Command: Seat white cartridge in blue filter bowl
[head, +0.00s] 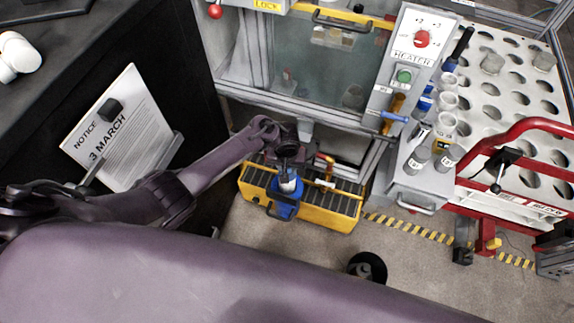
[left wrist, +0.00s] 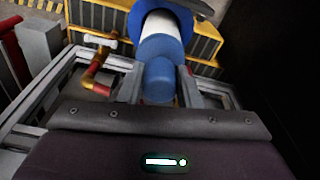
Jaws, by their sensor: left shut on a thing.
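The white cartridge (head: 288,185) is a short cylinder above the yellow roller unit at the centre of the head view. In the left wrist view its white body (left wrist: 163,25) shows beyond a blue end (left wrist: 160,78). My left gripper (head: 287,160) is shut on this blue end, with one finger on each side. The blue filter bowl (head: 284,208) stands on the front of the roller unit, directly below the cartridge. In the left wrist view the bowl's blue wall (left wrist: 139,17) surrounds the cartridge's far end. How deep the cartridge sits is hidden. My right gripper is not in view.
The yellow roller unit (head: 338,216) stands before a glass-fronted cabinet (head: 330,75). A red-and-yellow handled valve (left wrist: 98,75) is close beside the gripper. A grey stand (head: 420,188) with several vials is to the right.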

